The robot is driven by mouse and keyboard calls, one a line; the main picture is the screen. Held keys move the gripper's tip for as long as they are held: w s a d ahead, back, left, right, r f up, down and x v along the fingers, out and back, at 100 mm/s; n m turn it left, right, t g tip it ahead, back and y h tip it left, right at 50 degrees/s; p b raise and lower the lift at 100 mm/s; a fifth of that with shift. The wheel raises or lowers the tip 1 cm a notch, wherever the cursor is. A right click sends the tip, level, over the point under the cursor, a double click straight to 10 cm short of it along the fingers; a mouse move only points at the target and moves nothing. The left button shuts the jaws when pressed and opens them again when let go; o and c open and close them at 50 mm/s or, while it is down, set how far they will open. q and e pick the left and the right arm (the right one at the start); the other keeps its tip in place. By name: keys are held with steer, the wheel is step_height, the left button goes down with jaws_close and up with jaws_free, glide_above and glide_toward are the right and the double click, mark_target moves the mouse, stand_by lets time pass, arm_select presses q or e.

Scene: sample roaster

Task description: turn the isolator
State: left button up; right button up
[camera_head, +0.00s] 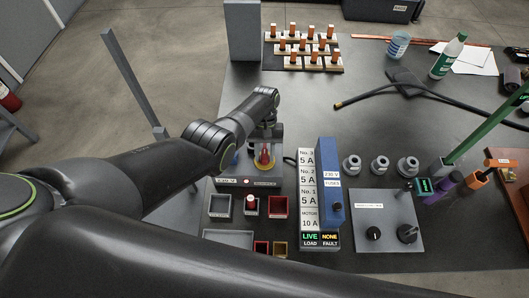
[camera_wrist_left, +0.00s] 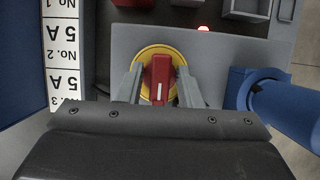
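The isolator is a red handle on a round yellow plate (camera_head: 265,163), mounted on a grey panel in the head view. In the left wrist view its red handle (camera_wrist_left: 160,78) points along the picture's vertical, with a white mark near its lower end. My left gripper (camera_head: 266,143) is over the isolator from behind. In the left wrist view the left gripper's two fingers (camera_wrist_left: 160,86) stand on either side of the red handle, with small gaps showing, so it looks open. The lower ends of the fingers are hidden by the gripper body. My right gripper is not in view.
A blue fuse box (camera_head: 330,160) with a white label strip (camera_head: 307,180) stands right of the isolator. A blue cylinder (camera_wrist_left: 285,105) is close beside the panel.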

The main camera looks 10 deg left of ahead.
arm_select(q)
steer(key=shift+o, duration=0.6)
steer(key=shift+w+r, duration=0.1)
steer(key=shift+r, duration=0.2)
steer(key=v, duration=1.6)
steer(key=shift+w+r, duration=0.15)
steer(key=shift+r, duration=0.2)
steer(key=shift+f, duration=0.1)
